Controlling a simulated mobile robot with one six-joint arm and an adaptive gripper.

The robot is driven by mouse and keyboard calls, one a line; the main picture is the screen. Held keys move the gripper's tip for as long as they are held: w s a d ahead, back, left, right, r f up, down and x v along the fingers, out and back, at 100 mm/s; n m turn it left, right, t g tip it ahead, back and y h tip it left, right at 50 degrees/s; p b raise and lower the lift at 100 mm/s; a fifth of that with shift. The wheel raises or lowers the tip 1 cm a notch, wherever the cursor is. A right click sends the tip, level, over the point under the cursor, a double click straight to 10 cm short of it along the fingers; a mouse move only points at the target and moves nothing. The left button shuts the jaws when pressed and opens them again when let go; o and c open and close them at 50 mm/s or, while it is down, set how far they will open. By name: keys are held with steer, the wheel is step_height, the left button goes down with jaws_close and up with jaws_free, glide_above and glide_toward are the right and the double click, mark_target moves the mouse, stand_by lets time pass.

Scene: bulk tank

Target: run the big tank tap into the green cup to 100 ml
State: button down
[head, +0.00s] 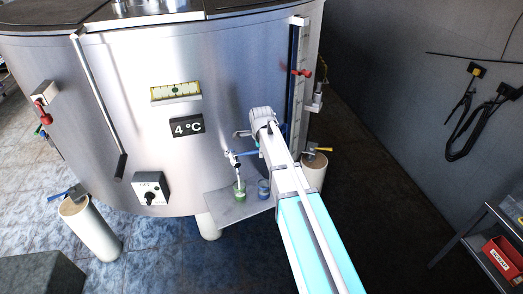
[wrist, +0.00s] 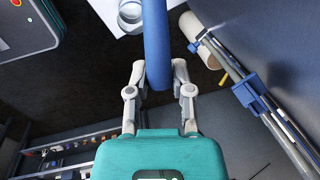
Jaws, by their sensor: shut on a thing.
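The big steel tank (head: 110,100) fills the left and middle of the head view. Its tap (head: 233,157) has a blue handle (head: 248,153). The handle is large in the wrist view (wrist: 157,45), between the fingers of my gripper (wrist: 156,78), which is shut on it. My gripper also shows in the head view (head: 256,142) at the tap's right. The green cup (head: 240,192) stands on the shelf under the tap. A thin white stream seems to run from the spout into it. The cup's level is too small to read.
A blue cup (head: 263,188) stands on the shelf (head: 222,208) to the right of the green cup. A gauge column (head: 297,90) rises on the tank's right side. A red bin (head: 503,257) sits on a rack at far right.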

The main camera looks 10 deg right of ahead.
steer(key=shift+a, duration=0.15)
steer(key=c, duration=0.6)
jaws_free()
steer(key=shift+o, duration=0.6)
